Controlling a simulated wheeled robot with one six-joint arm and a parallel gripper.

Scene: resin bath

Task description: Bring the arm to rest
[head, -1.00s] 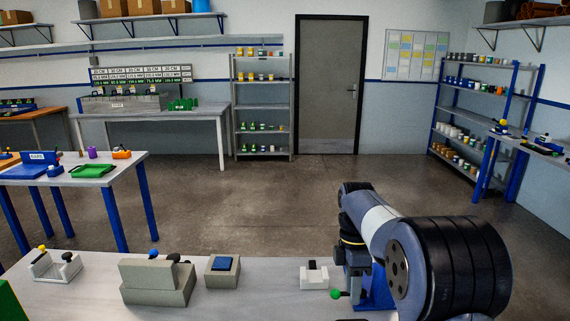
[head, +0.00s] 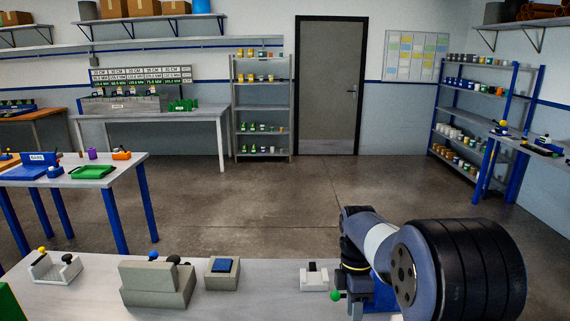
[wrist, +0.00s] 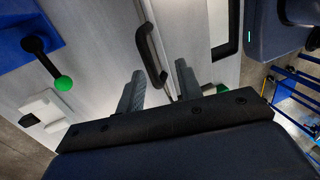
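My arm (head: 385,245) stands at the right front of the near table in the head view, folded, with its large dark joint closest to the camera. My gripper (wrist: 158,72) shows in the wrist view with its two grey fingers apart and nothing seen between their pads. A black bar handle (wrist: 149,45) on a pale grey surface lies just beyond the fingertips; I cannot tell whether they touch it. In the head view the fingers cannot be made out behind the arm.
A green-knobbed lever (head: 336,295) on a blue base (wrist: 20,35) and a small white block (head: 314,278) sit close to the arm. Grey blocks (head: 155,287) and a white holder (head: 55,268) stand further left. The floor beyond is clear.

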